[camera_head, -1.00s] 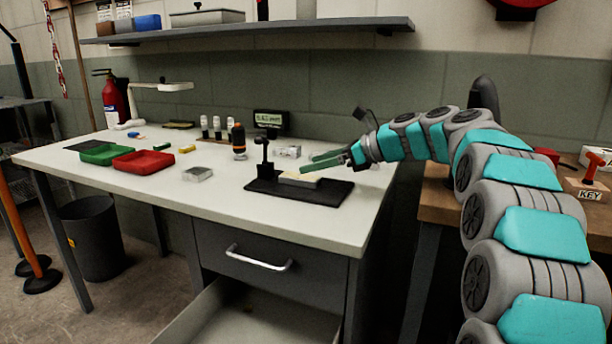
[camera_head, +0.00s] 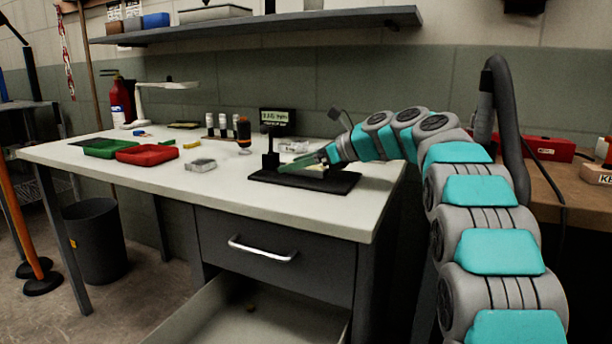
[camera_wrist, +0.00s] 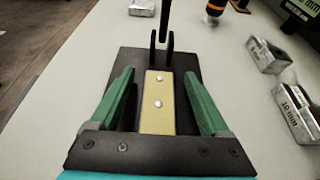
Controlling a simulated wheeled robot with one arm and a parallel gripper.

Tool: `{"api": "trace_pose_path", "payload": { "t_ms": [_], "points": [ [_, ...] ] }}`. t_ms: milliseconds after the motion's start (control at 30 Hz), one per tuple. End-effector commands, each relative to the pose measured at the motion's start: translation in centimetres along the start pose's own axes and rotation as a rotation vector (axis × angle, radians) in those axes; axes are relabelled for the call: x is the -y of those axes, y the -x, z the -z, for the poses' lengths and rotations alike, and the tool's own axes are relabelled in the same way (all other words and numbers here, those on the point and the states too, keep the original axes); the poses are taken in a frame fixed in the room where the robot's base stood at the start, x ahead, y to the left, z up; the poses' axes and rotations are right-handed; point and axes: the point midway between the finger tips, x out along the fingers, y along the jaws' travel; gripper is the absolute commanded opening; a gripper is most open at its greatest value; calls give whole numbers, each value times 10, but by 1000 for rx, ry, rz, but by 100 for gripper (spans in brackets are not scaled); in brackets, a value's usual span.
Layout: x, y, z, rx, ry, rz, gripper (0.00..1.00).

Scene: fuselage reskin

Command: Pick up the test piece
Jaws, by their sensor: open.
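The test piece looks to be the pale yellow strip (camera_wrist: 158,118) with two bright round spots, lying on a black base plate (camera_wrist: 131,62) in the wrist view. In the head view the black base (camera_head: 338,184) is on the white bench, and the strip is mostly hidden by my gripper. My gripper (camera_wrist: 158,85) is open, with one green finger on each side of the strip and gaps between. In the head view my gripper (camera_head: 285,168) reaches low over the base from the right. I cannot tell its exact height above the strip.
A black post (camera_head: 270,150) stands at the base's left end, beyond the fingertips. Metal blocks (camera_wrist: 296,112) lie right of the base. An open drawer (camera_head: 255,315) is below.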

Motion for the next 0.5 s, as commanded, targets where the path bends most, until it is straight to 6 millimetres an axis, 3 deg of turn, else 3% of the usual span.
{"api": "trace_pose_path", "payload": {
  "t_ms": [133, 500],
  "points": [
    [0, 0, 0, 0, 0, 0, 78],
    [0, 1, 0, 0, 0, 0, 36]
  ]
}}
